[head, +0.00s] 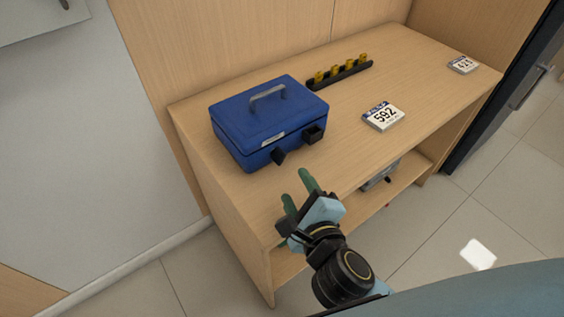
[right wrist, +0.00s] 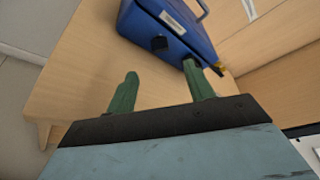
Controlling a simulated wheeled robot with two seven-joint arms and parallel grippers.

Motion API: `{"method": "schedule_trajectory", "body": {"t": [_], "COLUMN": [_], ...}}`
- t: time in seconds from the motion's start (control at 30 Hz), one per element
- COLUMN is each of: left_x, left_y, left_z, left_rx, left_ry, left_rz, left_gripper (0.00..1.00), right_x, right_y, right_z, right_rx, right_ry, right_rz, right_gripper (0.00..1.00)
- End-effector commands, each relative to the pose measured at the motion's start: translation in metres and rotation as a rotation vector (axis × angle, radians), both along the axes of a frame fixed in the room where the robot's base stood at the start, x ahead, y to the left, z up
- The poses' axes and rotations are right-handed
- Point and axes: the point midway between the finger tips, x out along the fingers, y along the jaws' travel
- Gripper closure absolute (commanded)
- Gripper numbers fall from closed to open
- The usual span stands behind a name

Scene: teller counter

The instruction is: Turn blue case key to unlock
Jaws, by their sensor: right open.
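The blue case (head: 268,118) sits closed on the wooden counter, with a grey handle on its lid. A dark key (head: 278,156) sticks out of its front face, and a black block-like latch (head: 314,134) is to the right of it. In the right wrist view the blue case (right wrist: 172,28) is at the top, with the dark key (right wrist: 159,43) on its front. My right gripper (head: 298,188) is open and empty, in front of the case near the counter's front edge, apart from the key. Its green fingers (right wrist: 160,90) are spread in the right wrist view. My left gripper is not in view.
The wooden counter (head: 420,75) has free room right of the case. A black rail (head: 340,75) with several yellow pieces lies behind. Number cards (head: 384,117) and (head: 462,65) lie to the right. A grey object (head: 380,177) is on the shelf below.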

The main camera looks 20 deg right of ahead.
Motion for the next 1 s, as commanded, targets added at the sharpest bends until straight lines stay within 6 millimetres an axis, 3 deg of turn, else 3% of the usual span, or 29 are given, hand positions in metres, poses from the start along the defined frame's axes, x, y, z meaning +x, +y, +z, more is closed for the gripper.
{"method": "schedule_trajectory", "body": {"t": [0.3, 0.5, 0.93, 1.0], "left_x": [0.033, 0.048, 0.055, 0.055], "left_y": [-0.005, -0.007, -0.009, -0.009], "left_z": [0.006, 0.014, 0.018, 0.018], "left_rx": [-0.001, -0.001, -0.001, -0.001], "left_ry": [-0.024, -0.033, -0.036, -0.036], "left_rz": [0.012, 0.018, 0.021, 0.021], "left_gripper": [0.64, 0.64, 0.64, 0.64], "right_x": [0.066, 0.091, 0.101, 0.101], "right_y": [0.002, 0.002, 0.002, 0.002], "right_z": [-0.016, -0.022, -0.023, -0.023], "right_rx": [0.001, 0.001, 0.001, 0.001], "right_ry": [-0.003, 0.000, 0.001, 0.001], "right_rz": [-0.001, 0.000, 0.000, 0.000], "right_gripper": [0.47, 0.47, 0.47, 0.55]}}
